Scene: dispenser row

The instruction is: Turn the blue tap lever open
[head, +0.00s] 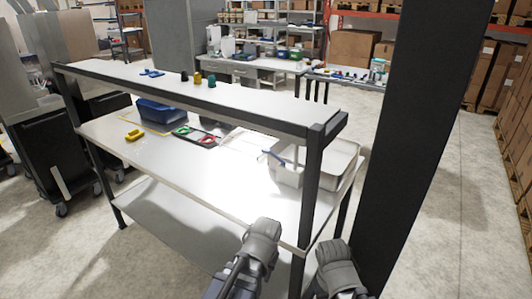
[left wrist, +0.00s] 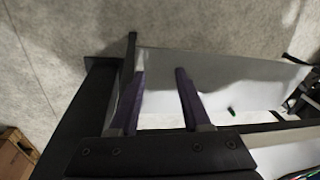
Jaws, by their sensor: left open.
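A small blue cross-shaped piece (head: 152,72), which may be the tap lever, lies on the upper shelf in the head view. Dark (head: 184,76), yellow (head: 197,78) and teal (head: 212,80) knob-like pieces stand to its right. My left gripper (left wrist: 161,73) shows in the left wrist view with its two dark fingers apart and nothing between them. In the head view both my arms are low at the front, well away from the blue piece. The fingers of my right gripper do not show.
The white workbench (head: 205,185) holds a blue bin (head: 160,110), a yellow piece (head: 134,135), a dark tray (head: 200,137) and pale containers (head: 288,172) with a thin blue bar. A dark post (head: 312,180) and a broad dark column (head: 420,120) stand near my arms.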

